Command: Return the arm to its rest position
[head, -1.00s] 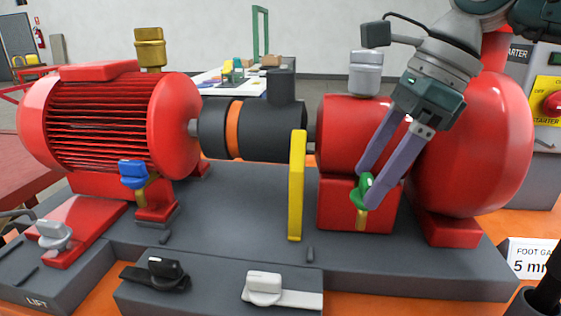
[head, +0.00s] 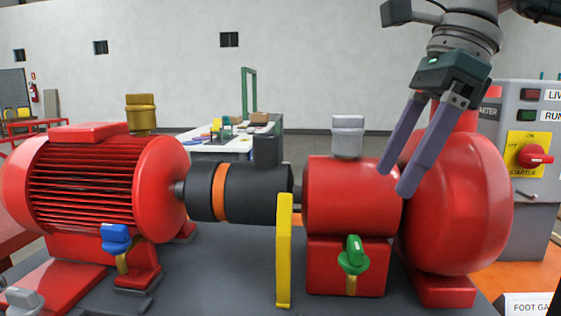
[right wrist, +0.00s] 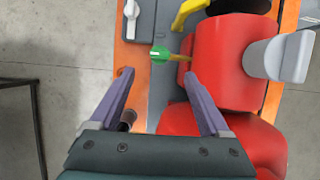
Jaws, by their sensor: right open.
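My right gripper (head: 393,181) is open and empty in the head view, in front of the red pump casing (head: 455,205) and above the green valve handle (head: 353,256). In the right wrist view its two purple fingers (right wrist: 160,75) are spread apart with nothing between them. The green handle also shows beyond the fingertips in the right wrist view (right wrist: 161,54), apart from them. My left gripper is not in view.
A red motor (head: 95,185) with a blue handle (head: 116,238) stands at left. A yellow guard (head: 284,250) stands upright near the coupling. A grey-topped cup (head: 348,135) sits on the red bearing housing. The starter box (head: 530,150) stands at right.

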